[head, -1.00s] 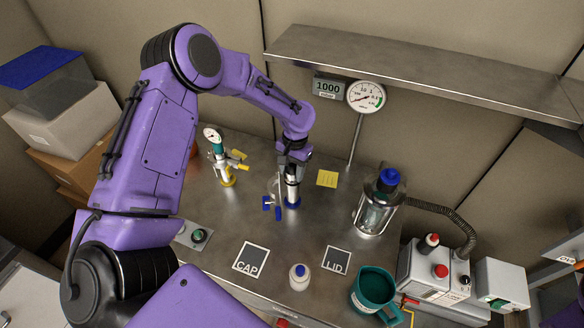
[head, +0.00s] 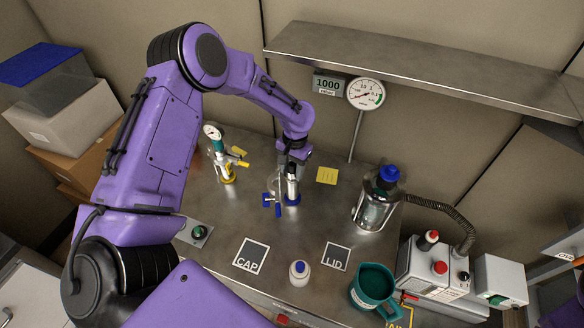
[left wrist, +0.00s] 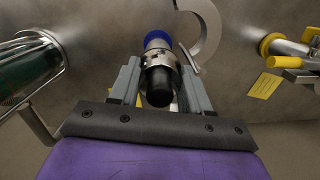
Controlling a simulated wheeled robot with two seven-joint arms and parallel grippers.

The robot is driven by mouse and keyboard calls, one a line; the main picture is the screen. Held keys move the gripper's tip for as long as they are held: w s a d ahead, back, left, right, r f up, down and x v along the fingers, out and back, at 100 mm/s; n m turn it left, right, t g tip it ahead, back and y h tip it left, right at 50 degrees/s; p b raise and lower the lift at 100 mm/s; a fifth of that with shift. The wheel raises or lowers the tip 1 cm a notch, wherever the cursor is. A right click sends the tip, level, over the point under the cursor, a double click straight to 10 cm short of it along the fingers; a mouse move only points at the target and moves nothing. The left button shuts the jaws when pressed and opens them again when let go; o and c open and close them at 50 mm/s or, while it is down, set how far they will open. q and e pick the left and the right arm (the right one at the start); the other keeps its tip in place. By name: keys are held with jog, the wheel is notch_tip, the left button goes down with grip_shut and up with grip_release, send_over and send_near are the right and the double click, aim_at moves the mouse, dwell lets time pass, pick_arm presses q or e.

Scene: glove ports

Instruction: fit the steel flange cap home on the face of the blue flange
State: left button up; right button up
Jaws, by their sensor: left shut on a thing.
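My left gripper (head: 291,170) hangs over the bench and is shut on the steel flange cap (head: 291,181). In the left wrist view, the fingers (left wrist: 160,88) lie on either side of the steel cap (left wrist: 161,60), whose black knob (left wrist: 159,88) faces the camera. The blue flange (head: 292,200) is directly below the cap; its blue rim shows just past the cap in the left wrist view (left wrist: 157,37). The cap looks upright and in line with the flange. I cannot tell whether any gap is left between them. My right gripper is not in view.
A blue-handled fitting (head: 272,202) stands just left of the flange. A yellow-based gauge fitting (head: 224,172) is farther left. A glass vessel with a blue top (head: 375,205) stands to the right. CAP (head: 251,255) and LID (head: 336,256) cards lie in front, with a small bottle (head: 299,272).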

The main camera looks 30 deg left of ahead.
pick_arm(q)
jog(key=o, duration=1.2)
jog(key=shift+o, duration=0.2)
jog(key=shift+w+r, duration=0.15)
jog(key=shift+r, duration=0.1)
jog(key=r, duration=0.2)
jog(key=r+b, duration=0.1)
jog(key=r, duration=0.1)
jog(key=r+b, duration=0.1)
jog(key=r, duration=0.1)
jog(key=shift+w, duration=0.25)
jog(key=shift+d+r, duration=0.15)
jog(key=shift+r, duration=0.35)
jog(key=shift+w, duration=0.1)
